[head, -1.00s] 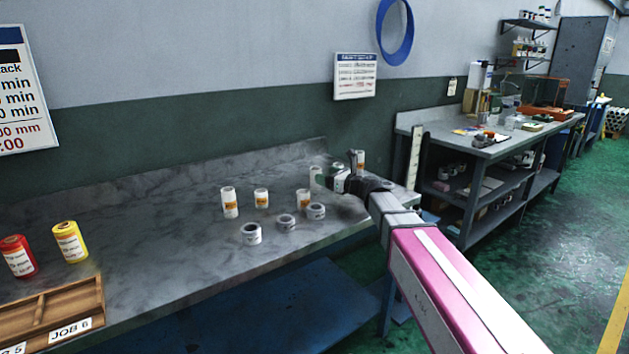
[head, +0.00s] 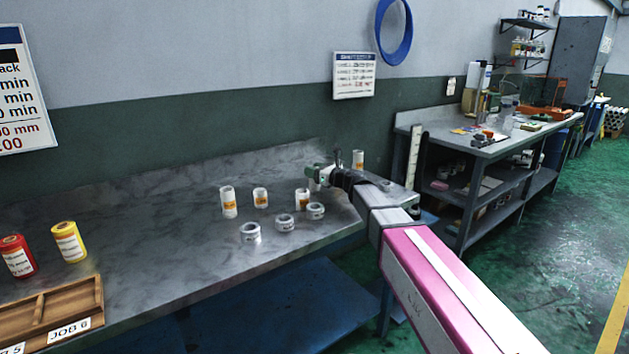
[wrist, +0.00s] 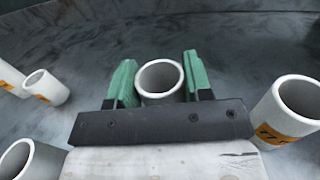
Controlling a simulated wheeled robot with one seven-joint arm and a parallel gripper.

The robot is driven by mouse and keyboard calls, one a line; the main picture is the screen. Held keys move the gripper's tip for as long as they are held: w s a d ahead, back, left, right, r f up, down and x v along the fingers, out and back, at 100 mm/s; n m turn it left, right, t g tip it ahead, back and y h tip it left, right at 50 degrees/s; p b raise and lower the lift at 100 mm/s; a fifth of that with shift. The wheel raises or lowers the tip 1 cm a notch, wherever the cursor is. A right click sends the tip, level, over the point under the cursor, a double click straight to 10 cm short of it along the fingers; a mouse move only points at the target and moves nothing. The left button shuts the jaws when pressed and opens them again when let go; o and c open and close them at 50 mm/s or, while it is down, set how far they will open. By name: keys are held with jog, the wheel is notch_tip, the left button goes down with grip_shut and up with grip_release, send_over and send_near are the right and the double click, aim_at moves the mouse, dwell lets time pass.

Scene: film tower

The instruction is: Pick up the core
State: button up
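A white, hollow core (wrist: 160,79) stands upright on the bench in the middle of the wrist view, its open end facing the camera. My gripper (wrist: 160,77) has two green fingers, one on each side of this core. The fingers look open, with the core between or just beyond their tips; whether they touch it I cannot tell. In the head view my gripper (head: 314,178) is low over the right end of the bench, mostly hiding that core. Other white cores with orange labels stand around, one close on the right in the wrist view (wrist: 290,108).
In the head view, labelled cores (head: 228,203) and short grey-white rolls (head: 285,221) stand left of and in front of my gripper. Another core (head: 358,160) stands behind it. Red (head: 17,257) and yellow (head: 69,242) rolls and a wooden tray (head: 95,297) are far left. The bench middle is clear.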

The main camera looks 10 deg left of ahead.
jog(key=shift+r, duration=0.15)
jog(key=shift+r, duration=0.3)
jog(key=s+d+r, duration=0.1)
jog(key=s+r, duration=0.9)
jog(key=s, duration=0.1)
jog(key=shift+s, duration=0.3)
jog(key=shift+d, duration=0.2)
